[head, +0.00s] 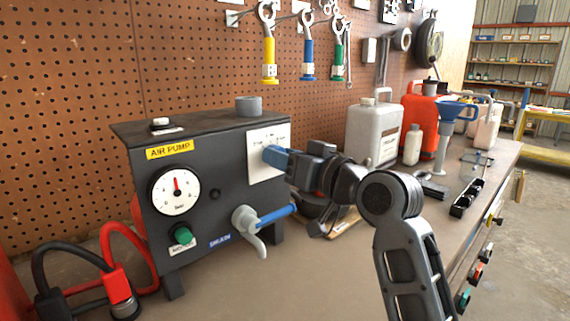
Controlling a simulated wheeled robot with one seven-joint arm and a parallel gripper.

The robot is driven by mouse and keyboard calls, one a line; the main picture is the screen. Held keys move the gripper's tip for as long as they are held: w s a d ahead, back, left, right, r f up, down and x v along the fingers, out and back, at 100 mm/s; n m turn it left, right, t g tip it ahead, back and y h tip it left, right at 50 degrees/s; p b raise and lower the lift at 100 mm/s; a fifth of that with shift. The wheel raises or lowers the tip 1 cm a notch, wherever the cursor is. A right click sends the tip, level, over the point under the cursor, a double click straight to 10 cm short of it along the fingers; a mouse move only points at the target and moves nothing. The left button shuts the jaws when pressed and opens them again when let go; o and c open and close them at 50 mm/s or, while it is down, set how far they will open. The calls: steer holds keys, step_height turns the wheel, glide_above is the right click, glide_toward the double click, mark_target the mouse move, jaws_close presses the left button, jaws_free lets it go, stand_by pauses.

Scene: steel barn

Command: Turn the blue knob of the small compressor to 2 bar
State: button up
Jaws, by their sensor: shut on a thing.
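The compressor is a dark grey box (216,184) on the bench, with a yellow AIR PUMP label. Its white scale panel (258,172) is at the right of the front face. My gripper (276,157) reaches in from the right and is shut at this panel, on the blue knob. A blue shape shows there, but I cannot tell knob from fingertip, and the knob's pointer is hidden. The panel's markings are too small to read. The round white gauge (176,191) has a red needle pointing almost straight up; its numbers are not legible.
Below my gripper, a grey lever valve (248,224) with a blue hose end (277,214) sticks out. A green knob (182,234) is under the gauge. Red and black hoses (122,275) lie at left. A grey canister (373,133) stands behind my arm.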

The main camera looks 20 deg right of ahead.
steer(key=shift+n, duration=0.3)
steer(key=o, duration=1.1)
steer(key=shift+c, duration=0.2)
steer(key=v, duration=0.7)
steer(key=shift+s+d+b, duration=0.15)
steer(key=shift+s+b, duration=0.2)
steer(key=shift+b, duration=0.05)
steer(key=shift+s, duration=0.1)
